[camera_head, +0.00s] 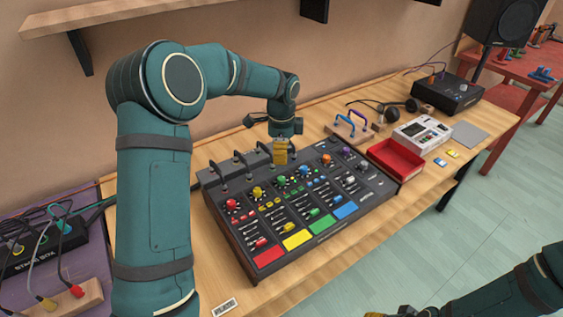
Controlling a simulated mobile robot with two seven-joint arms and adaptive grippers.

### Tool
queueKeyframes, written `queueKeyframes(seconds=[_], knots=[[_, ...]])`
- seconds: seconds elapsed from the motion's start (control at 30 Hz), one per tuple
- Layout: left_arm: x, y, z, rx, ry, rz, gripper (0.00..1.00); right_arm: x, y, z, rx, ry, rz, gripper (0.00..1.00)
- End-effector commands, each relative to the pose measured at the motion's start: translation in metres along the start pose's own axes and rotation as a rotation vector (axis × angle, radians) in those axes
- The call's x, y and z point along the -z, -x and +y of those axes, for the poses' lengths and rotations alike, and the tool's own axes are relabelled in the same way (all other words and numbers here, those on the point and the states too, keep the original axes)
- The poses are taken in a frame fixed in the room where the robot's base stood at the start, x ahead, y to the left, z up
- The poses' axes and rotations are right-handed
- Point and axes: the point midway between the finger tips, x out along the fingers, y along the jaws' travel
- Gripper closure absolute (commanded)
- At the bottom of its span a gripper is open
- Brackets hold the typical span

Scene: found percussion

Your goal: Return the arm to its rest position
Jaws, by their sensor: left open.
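My left arm comes in from the left side, and its gripper (281,152), with yellow fingers, hangs above the back part of a dark mixer console (320,235). The gripper is open and I see nothing held in it. I cannot tell whether its tips touch the console. The console has coloured knobs, sliders and red, yellow, green and blue pads along its front. My right arm shows at the lower right, and only a bit of its yellow gripper (374,315) shows at the bottom edge, cut off by the frame.
The wooden table (215,275) also bears a red tray (395,160), a white device (421,133), a cable stand (350,130), headphones (400,108) and a black box (447,93). A shelf (100,14) hangs on the wall above. At left a purple table (35,290) holds a patch box.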

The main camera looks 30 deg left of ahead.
Motion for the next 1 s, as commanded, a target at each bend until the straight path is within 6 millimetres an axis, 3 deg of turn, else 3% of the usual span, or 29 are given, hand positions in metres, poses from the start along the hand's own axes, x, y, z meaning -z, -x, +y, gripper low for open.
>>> queueKeyframes(seconds=[0.13, 0.7, 0.87, 1.0], knots=[[0.000, 0.009, 0.000, 0.001, 0.000, 0.001, 0.44, 0.000, 0.000, 0.000, 0.000, 0.000, 0.000, 0.52], [0.000, 0.013, 0.000, 0.000, -0.001, 0.001, 0.44, 0.001, 0.004, -0.001, 0.000, -0.001, 0.001, 0.52], [0.000, 0.042, 0.000, 0.001, -0.001, 0.001, 0.44, 0.007, 0.031, -0.011, -0.001, -0.005, 0.013, 0.52], [0.000, 0.082, 0.000, 0.001, -0.001, 0.001, 0.44, 0.018, 0.068, -0.025, -0.001, -0.011, 0.034, 0.52]])
